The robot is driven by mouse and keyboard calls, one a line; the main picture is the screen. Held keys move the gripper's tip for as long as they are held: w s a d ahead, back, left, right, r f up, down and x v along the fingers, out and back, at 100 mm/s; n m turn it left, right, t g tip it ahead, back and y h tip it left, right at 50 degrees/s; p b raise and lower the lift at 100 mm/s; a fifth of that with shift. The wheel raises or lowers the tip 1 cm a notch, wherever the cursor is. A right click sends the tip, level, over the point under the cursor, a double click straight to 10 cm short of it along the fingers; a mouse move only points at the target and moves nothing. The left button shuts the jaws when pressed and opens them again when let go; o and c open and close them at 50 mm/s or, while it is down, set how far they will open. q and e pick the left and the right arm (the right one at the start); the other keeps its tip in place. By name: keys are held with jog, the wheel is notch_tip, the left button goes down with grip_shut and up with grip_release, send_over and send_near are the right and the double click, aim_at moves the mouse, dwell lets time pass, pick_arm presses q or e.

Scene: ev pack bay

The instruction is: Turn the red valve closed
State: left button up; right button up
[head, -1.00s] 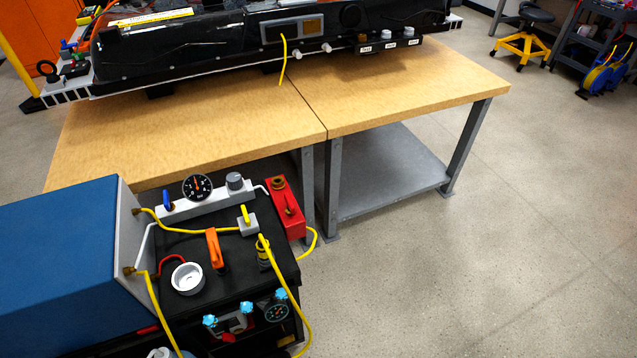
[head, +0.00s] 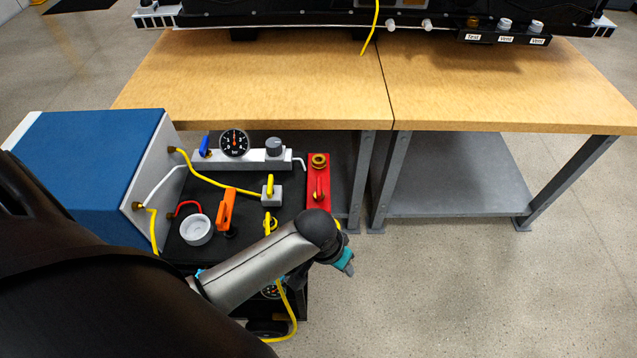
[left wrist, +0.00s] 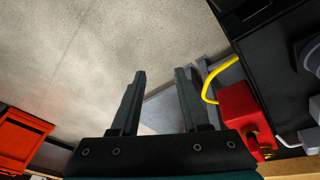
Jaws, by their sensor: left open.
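A red block (head: 317,200) with a brass fitting and a small lever on top sits at the right edge of the black cart top. It also shows in the left wrist view (left wrist: 238,102), right of my fingers, with its brass fitting low. An orange-red handle (head: 226,208) stands left of it, beside a white cup. I cannot tell for sure which of these is the red valve. My left gripper (left wrist: 162,76) is open and empty, with floor and a table leg behind its fingers. In the head view its teal part (head: 344,262) is just below and right of the red block.
A white manifold with a gauge (head: 234,142) and grey knob (head: 274,146) stands behind. Yellow hoses cross the cart and hang at its front. A blue box (head: 85,165) is at left. A wooden table (head: 270,85) stands behind. Floor at right is clear.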

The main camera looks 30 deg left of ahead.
pick_arm(q)
jog(key=w+a+r+n, duration=0.1)
jog(key=w+r, duration=0.3)
jog(key=w, duration=0.2)
notch_tip(320, 180, up, 16)
jog(key=f+n+g+y, duration=0.1)
jog(key=n+g+y, duration=0.15)
jog(key=n, duration=0.35)
send_over(319, 186)
jog(key=shift+h, duration=0.35)
notch_tip(319, 186, down, 12)
jog(key=b, duration=0.5)
jog(key=shift+r, duration=0.25)
notch_tip(319, 186, down, 3)
jog(key=shift+r+b, duration=0.2)
jog(key=shift+b, duration=0.2)
jog(key=shift+f, duration=0.2)
pick_arm(e)
jog(key=w+d+f, duration=0.3)
jog(key=f, duration=0.2)
jog(key=shift+w+f+t, duration=0.3)
jog(key=shift+w, duration=0.05)
pick_arm(q)
grip_shut()
pick_arm(e)
jog(key=shift+s+a, duration=0.2)
jog(key=shift+s, duration=0.1)
